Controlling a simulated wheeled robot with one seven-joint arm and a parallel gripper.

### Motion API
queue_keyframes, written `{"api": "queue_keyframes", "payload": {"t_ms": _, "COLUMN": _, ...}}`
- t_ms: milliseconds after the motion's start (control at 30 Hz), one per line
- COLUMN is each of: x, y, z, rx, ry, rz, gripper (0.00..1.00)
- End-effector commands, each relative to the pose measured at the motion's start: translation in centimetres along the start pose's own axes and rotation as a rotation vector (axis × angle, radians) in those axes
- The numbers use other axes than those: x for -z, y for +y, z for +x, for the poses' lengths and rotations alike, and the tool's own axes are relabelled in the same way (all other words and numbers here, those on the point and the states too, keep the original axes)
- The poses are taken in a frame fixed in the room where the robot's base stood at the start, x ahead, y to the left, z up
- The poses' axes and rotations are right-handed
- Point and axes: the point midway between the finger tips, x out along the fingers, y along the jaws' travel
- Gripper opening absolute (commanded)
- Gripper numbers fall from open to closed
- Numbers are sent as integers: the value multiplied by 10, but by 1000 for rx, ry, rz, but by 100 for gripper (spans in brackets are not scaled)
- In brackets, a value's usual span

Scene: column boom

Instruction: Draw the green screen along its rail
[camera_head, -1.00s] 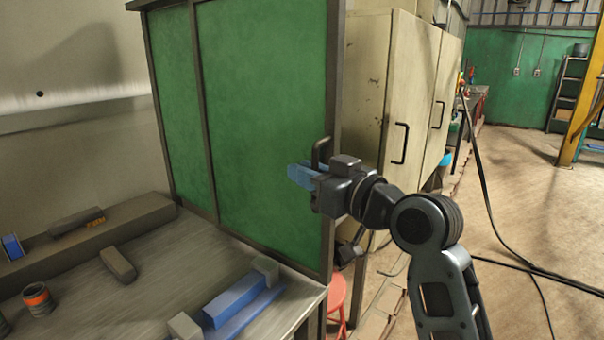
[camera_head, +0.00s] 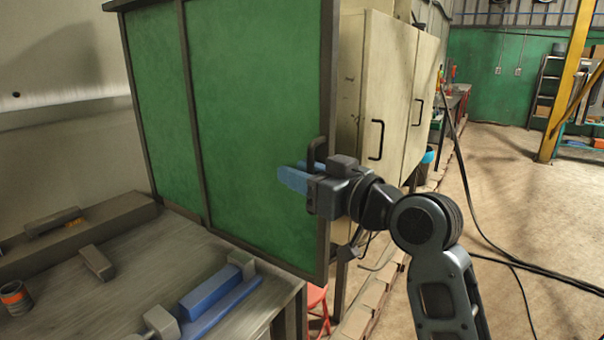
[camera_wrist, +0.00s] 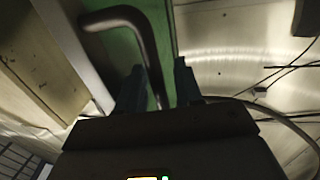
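The green screen (camera_head: 255,100) is a framed green panel standing along the back of the workbench in the head view. Its dark bar handle (camera_head: 318,150) is on the right frame post. My gripper (camera_head: 293,178) is at that handle, its blue fingers across the panel's right edge. The screen's rail is not clearly visible.
The workbench (camera_head: 120,270) at lower left carries a blue block (camera_head: 210,293), grey blocks and an orange-banded can (camera_head: 15,297). A beige cabinet (camera_head: 375,80) stands behind the screen at right. A red stool (camera_head: 316,298) is below. Cables (camera_head: 500,262) cross the open floor at right.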

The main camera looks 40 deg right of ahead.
Motion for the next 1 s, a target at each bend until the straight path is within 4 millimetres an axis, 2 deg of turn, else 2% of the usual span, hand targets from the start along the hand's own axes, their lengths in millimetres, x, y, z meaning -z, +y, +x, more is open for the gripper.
{"api": "queue_keyframes", "payload": {"t_ms": 333, "x": -1, "y": 0, "z": -6, "rx": -1, "ry": -1, "rz": 0, "gripper": 37}}
{"api": "queue_keyframes", "payload": {"t_ms": 700, "x": -1, "y": 1, "z": -62, "rx": -2, "ry": 0, "rz": 1, "gripper": 37}}
{"api": "queue_keyframes", "payload": {"t_ms": 833, "x": -1, "y": 0, "z": -74, "rx": -1, "ry": -1, "rz": 0, "gripper": 37}}
{"api": "queue_keyframes", "payload": {"t_ms": 1000, "x": 0, "y": 0, "z": -78, "rx": 0, "ry": 0, "rz": -1, "gripper": 37}}
